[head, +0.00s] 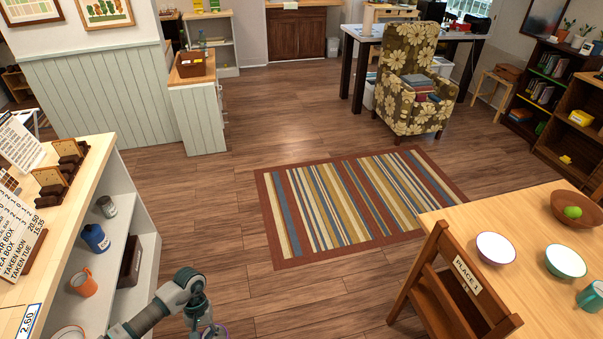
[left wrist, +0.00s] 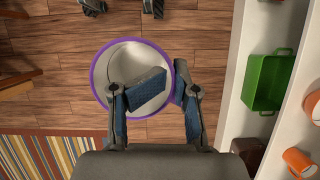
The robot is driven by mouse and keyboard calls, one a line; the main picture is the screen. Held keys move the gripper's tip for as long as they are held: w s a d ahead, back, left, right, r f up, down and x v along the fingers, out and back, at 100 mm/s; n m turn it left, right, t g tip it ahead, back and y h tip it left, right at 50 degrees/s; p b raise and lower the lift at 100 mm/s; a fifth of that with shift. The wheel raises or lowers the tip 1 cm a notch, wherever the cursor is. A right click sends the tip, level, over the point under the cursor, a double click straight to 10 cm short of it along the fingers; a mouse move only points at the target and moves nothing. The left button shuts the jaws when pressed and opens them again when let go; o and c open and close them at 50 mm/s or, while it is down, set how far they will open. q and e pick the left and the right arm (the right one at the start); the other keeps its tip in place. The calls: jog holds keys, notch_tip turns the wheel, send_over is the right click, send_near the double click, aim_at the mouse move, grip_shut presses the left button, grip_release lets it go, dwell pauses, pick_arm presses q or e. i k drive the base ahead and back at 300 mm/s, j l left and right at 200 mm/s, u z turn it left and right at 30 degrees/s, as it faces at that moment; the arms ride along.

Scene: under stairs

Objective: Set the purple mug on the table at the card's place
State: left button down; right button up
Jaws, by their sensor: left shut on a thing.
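The purple mug (left wrist: 97,62) has a purple rim and pale inside; I look down into it in the left wrist view. My left gripper (left wrist: 166,92) is shut on its wall, one finger inside and one outside. In the head view my left gripper (head: 205,325) is at the bottom edge, with a bit of the purple mug (head: 218,332) below it, over the floor. The wooden table (head: 520,230) is at the right. A chair before it bears a "PLACE 1" label (head: 468,275). Cards with text (head: 14,228) stand on the left counter. My right gripper is not in view.
The table holds a white bowl (head: 496,248), a green-rimmed bowl (head: 565,262), a teal mug (head: 590,297) and a brown bowl (head: 577,212). The left shelf holds an orange mug (head: 84,283) and a blue container (head: 96,238). Floor and striped rug (head: 350,200) are clear.

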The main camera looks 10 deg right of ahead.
aim_at(528, 299)
jog(key=i+z, duration=0.4)
jog(key=i+j+z, duration=0.1)
jog(key=i+z, duration=0.15)
jog(key=z, duration=0.15)
jog(key=i+j+z, duration=0.2)
jog(key=z, duration=2.25)
jog(key=i+j, duration=0.05)
jog(key=j, duration=0.05)
